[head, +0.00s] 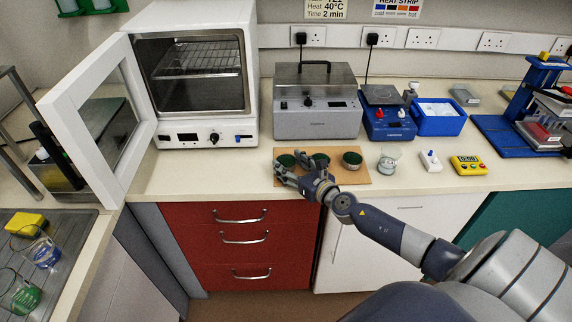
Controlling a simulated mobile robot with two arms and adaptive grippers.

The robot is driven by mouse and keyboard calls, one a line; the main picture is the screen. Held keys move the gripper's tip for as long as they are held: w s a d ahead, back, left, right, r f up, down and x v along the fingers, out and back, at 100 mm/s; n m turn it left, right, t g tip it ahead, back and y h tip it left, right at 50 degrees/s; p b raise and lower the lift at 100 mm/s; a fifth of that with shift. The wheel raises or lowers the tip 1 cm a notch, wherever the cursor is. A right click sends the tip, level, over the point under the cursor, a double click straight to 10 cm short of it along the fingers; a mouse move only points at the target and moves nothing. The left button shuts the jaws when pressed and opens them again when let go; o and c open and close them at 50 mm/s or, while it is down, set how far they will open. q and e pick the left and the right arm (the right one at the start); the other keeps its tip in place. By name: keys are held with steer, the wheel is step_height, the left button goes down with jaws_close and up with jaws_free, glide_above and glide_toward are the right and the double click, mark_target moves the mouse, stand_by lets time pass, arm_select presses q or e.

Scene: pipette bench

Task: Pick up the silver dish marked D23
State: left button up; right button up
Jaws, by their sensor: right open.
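Three small round dishes with dark green tops stand in a row on a wooden board (375,170) at the counter's front edge: a left dish (286,160), a middle dish (321,158) and a right dish (352,159). The right dish shows a pale silver side; no marking such as D23 can be read on any of them. My right gripper (283,171) is open and empty, in front of the left dish in the picture, partly covering the left and middle dishes. Whether it touches either cannot be told. My left gripper is not in view.
A white oven (197,135) with its door (87,100) swung open stands at left. A grey bath (317,120), a blue balance (388,128) and a blue ice tray (438,122) stand behind the board. A glass jar (389,160), a white bottle (430,160) and a yellow timer (468,165) stand to its right.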

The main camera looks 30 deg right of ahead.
steer(key=c, duration=0.7)
steer(key=shift+o, duration=0.2)
steer(key=shift+r, duration=0.15)
